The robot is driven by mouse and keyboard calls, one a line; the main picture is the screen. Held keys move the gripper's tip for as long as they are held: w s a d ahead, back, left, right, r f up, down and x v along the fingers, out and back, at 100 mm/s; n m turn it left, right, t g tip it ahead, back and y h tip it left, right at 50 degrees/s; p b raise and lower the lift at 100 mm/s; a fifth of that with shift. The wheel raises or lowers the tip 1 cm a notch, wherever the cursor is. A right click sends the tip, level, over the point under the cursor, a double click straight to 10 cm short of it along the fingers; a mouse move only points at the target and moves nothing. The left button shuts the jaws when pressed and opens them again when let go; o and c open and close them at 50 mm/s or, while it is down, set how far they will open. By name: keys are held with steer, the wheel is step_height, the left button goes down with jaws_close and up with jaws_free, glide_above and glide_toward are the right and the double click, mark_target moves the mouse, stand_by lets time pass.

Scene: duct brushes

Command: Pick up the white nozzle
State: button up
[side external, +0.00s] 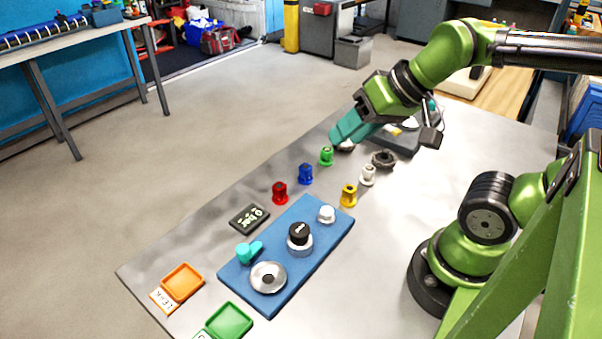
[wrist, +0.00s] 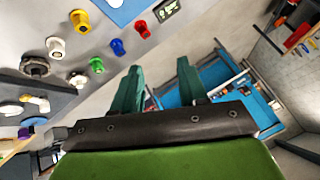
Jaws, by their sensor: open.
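The white nozzle (side external: 367,175) stands upright on the grey table, between the yellow nozzle and a dark knurled ring. It also shows in the wrist view (wrist: 55,47) at the upper left. My gripper (side external: 343,132) is above the table's far edge, behind and left of the white nozzle, apart from it. In the wrist view my gripper (wrist: 160,76) has its teal fingers spread with nothing between them. A second pale piece (side external: 345,145) sits partly hidden under my gripper.
Green (side external: 326,156), blue (side external: 305,174), red (side external: 280,193) and yellow (side external: 348,195) nozzles stand nearby. The dark ring (side external: 383,158) is close behind the white nozzle. A blue board (side external: 235,272) with fittings and orange (side external: 182,282) and green (side external: 229,321) trays lie at the front.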

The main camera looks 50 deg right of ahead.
steer(key=o, duration=0.3)
steer(key=n+g+h, duration=0.2)
steer(key=n+g, duration=0.2)
steer(key=g, duration=0.3)
glide_above(369, 168)
step_height(369, 168, down, 6)
step_height(369, 168, down, 11)
steer(key=shift+w+f, duration=0.15)
steer(key=shift+f, duration=2.65)
